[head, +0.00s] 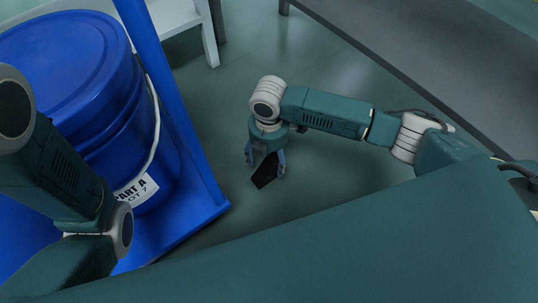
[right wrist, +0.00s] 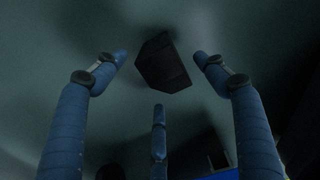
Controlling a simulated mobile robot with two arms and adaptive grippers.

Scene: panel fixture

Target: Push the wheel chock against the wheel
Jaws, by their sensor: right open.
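The wheel chock (head: 264,171) is a small black wedge on the floor. My right gripper (head: 266,163) points down over it, with open blue fingers around it. In the right wrist view the chock (right wrist: 163,63) lies just beyond and between the spread fingertips of the gripper (right wrist: 160,72); I see no clear contact. No wheel can be made out in the head view. In the right wrist view a dark rounded shape (right wrist: 110,172) shows at the bottom edge, too dim to identify. My left arm shows at the left, but its gripper is out of view.
A blue cart (head: 190,222) carrying a large blue lidded bucket (head: 70,65) stands left of the chock, its corner nearest my right gripper. A grey bench (head: 440,85) runs along the upper right, and a white table leg (head: 209,35) stands behind. Bare floor surrounds the chock.

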